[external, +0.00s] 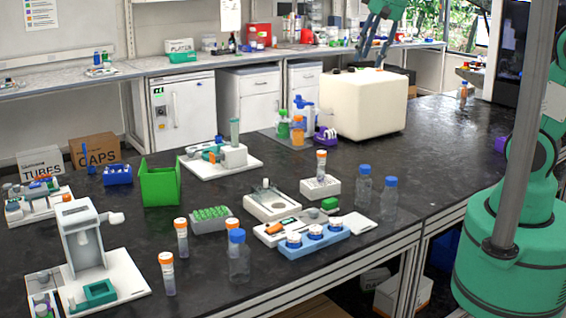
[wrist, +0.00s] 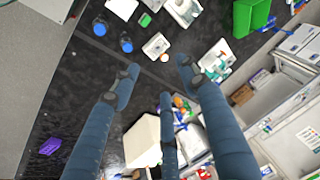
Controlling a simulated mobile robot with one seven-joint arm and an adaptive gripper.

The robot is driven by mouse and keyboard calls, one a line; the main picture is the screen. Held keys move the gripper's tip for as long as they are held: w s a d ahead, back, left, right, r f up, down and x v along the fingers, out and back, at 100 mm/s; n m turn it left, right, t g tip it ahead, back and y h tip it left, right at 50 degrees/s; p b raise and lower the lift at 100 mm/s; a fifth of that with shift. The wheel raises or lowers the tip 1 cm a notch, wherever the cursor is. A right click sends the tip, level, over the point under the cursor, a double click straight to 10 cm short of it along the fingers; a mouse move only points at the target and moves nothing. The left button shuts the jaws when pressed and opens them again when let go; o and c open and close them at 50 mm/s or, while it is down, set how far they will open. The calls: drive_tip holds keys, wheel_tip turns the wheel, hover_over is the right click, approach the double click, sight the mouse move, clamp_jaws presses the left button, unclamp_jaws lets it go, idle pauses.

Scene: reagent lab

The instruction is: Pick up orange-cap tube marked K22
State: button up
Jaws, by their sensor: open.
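Several orange-cap tubes stand on the dark bench in the external view; no marking is readable, so I cannot tell which is K22. Two stand at the front left, one (external: 182,238) behind the other (external: 167,274). Another tube (external: 232,231) is behind a blue-cap bottle. One tube (external: 321,166) stands upright in a small white block (external: 320,187); its orange cap (wrist: 165,57) shows in the wrist view. One more tube (external: 463,93) is at the far right. My gripper (external: 375,50) is open and empty, high above the back of the bench, apart from every tube.
A large cream box (external: 364,112) stands below my gripper. Blue-cap bottles (external: 363,190) stand right of the white block. A green bin (external: 160,184), a green tube rack (external: 210,218) and a blue jar tray (external: 314,240) crowd the left and front. The bench's right part is mostly clear.

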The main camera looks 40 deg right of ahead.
drive_tip(key=w+a+f+m+g+p, duration=0.1)
drive_tip(key=w+a+f, duration=0.3)
drive_tip(key=a, duration=0.8)
drive_tip(key=w+a+f+g+p, duration=0.1)
drive_tip(key=w+a+f, duration=0.25)
drive_tip(key=a, duration=0.75)
drive_tip(key=w+a+f+m, duration=0.1)
drive_tip(key=w+a+f, duration=0.3)
drive_tip(key=a, duration=0.8)
drive_tip(key=m+g+h+p, duration=0.1)
drive_tip(key=g+p, duration=0.1)
hover_over(165, 255)
wheel_tip(165, 255, down, 24)
drive_tip(key=shift+d+f, duration=0.15)
drive_tip(key=shift+f, duration=0.1)
drive_tip(key=shift+s+f, duration=0.1)
drive_tip(key=shift+f, duration=0.15)
drive_tip(key=shift+f, duration=0.1)
drive_tip(key=shift+f, duration=4.2)
